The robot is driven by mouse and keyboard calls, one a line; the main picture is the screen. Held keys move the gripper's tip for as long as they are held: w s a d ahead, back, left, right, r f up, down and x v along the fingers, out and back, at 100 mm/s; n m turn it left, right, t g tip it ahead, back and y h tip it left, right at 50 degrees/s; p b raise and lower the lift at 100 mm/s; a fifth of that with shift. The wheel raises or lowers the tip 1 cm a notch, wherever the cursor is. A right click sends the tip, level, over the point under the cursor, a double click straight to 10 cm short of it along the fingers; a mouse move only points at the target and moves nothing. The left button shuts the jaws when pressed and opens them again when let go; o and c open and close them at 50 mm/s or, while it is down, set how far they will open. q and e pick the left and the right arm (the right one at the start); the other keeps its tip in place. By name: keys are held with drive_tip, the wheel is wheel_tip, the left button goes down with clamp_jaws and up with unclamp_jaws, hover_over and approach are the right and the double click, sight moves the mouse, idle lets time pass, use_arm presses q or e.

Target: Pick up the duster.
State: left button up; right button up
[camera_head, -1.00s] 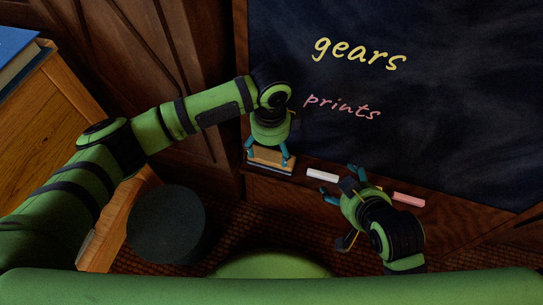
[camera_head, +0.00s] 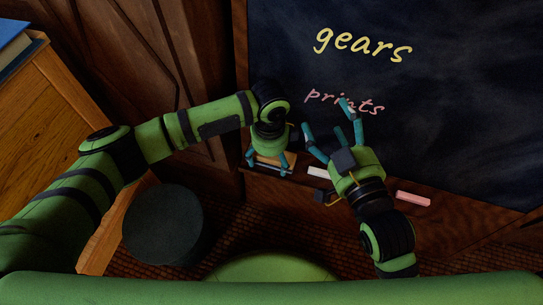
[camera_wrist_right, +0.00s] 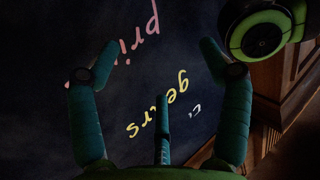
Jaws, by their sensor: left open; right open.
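The duster (camera_head: 268,159), a block with a light wooden top and a dark bluish base, sits at the left end of the chalkboard's ledge. My left gripper (camera_head: 266,166) is open right over it, fingers pointing down on either side of it. Whether they touch it I cannot tell. The gripper hides part of the duster. My right gripper (camera_head: 331,124) is open and empty in front of the chalkboard, to the right of the duster. Its spread fingers (camera_wrist_right: 163,75) show in the right wrist view, with board writing behind them.
The chalkboard (camera_head: 460,100) carries "gears" and "prints". A white chalk (camera_head: 320,171) and a pink chalk (camera_head: 413,198) lie on the ledge (camera_head: 460,213). A dark round stool (camera_head: 163,225) stands below left. A wooden cabinet (camera_head: 50,105) with a blue book (camera_head: 12,45) is at far left.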

sight(279, 162)
use_arm(q)
drive_tip(key=c, duration=1.1)
use_arm(e)
drive_tip(key=shift+r, duration=0.1)
